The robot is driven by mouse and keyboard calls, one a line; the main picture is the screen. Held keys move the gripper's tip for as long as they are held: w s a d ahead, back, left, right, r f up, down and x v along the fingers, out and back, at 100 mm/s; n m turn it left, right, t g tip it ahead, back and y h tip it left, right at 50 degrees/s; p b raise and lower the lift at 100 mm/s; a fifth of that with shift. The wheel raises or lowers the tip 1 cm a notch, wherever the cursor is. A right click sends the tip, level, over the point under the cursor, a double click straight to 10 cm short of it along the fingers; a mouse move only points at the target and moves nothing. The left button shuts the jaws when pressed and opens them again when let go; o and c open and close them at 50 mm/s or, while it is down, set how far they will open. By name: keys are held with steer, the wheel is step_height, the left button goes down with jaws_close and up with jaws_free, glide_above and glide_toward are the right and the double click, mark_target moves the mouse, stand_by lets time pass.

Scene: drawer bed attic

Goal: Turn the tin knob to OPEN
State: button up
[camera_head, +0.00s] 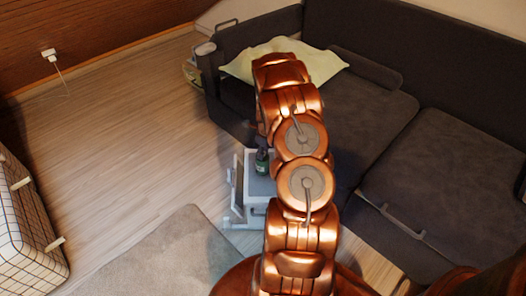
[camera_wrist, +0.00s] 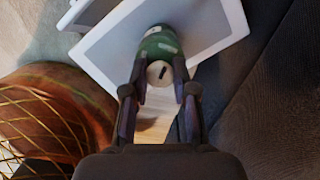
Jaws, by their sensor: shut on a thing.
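A small dark green tin (camera_head: 262,161) stands on a grey-and-white cabinet (camera_head: 259,190) left of my arm in the head view. In the wrist view the green tin (camera_wrist: 158,42) is at the top centre, over a pale white-edged panel (camera_wrist: 108,52). A round cream knob (camera_wrist: 159,73) with a short dark slanted mark faces the camera. My gripper (camera_wrist: 161,91) has its two dark fingers on either side of the knob, shut on it. No OPEN lettering is readable. The gripper is hidden behind my arm in the head view.
A dark sofa (camera_head: 350,100) with a pale green pillow (camera_head: 320,64) stands close behind and right of the cabinet. A grey rug (camera_head: 150,262) lies at the front. A grid-patterned container (camera_head: 22,225) is at the left edge. The wooden floor (camera_head: 110,140) at left is clear.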

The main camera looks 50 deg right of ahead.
steer(key=shift+r+m, duration=0.1)
steer(key=shift+m, duration=0.2)
steer(key=shift+m+p, duration=0.55)
steer(key=shift+m, duration=0.35)
steer(key=shift+m+h, duration=0.3)
steer(key=shift+m, duration=2)
steer(key=shift+m+b, duration=0.5)
steer(key=shift+m, duration=0.1)
